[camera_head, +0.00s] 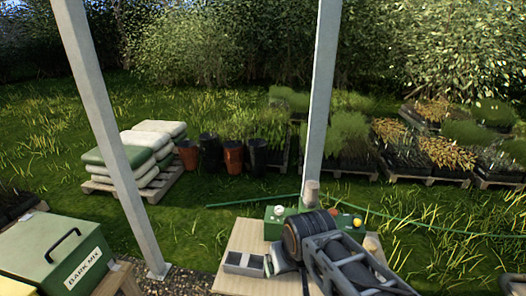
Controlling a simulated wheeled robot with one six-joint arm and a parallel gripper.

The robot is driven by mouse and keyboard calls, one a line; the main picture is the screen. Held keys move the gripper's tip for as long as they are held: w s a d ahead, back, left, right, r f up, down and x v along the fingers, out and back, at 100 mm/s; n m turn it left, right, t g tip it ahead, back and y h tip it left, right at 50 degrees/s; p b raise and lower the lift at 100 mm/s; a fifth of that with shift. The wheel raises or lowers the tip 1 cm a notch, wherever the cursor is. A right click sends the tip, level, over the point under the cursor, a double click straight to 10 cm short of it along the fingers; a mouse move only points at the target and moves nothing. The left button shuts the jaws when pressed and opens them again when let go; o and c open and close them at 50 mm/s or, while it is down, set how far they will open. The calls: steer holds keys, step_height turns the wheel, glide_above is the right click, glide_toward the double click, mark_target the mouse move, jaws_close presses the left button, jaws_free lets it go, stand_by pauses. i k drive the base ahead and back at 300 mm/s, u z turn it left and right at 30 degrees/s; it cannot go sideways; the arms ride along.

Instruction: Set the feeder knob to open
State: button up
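A green feeder-like unit (272,228) stands on a pale wooden table top (236,243), partly hidden behind my dark arm. A small white knob-like part (279,211) sits on its left end. A yellow-orange round part (357,222) shows at its right end. I cannot tell which of these is the feeder knob, or how it is set. A beige cylinder (312,190) rises behind my arm. My arm crosses the table from the lower right. I cannot make out my gripper's fingers.
A grey divided tray (244,263) lies on the table's left. A green box labelled BARK MIX (62,255) stands at lower left. Two grey posts (104,130) (322,100) rise in front of the grass. Stacked sacks (128,158), pots (233,157) and plant pallets (430,174) stand behind.

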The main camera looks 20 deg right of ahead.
mark_target(357, 222)
steer(key=z, duration=1.2)
steer(key=k, duration=1.15)
steer(key=z, duration=0.7)
steer(key=i, duration=0.8)
steer(key=u, duration=0.6)
steer(key=i, duration=0.85)
steer(key=u, duration=0.85)
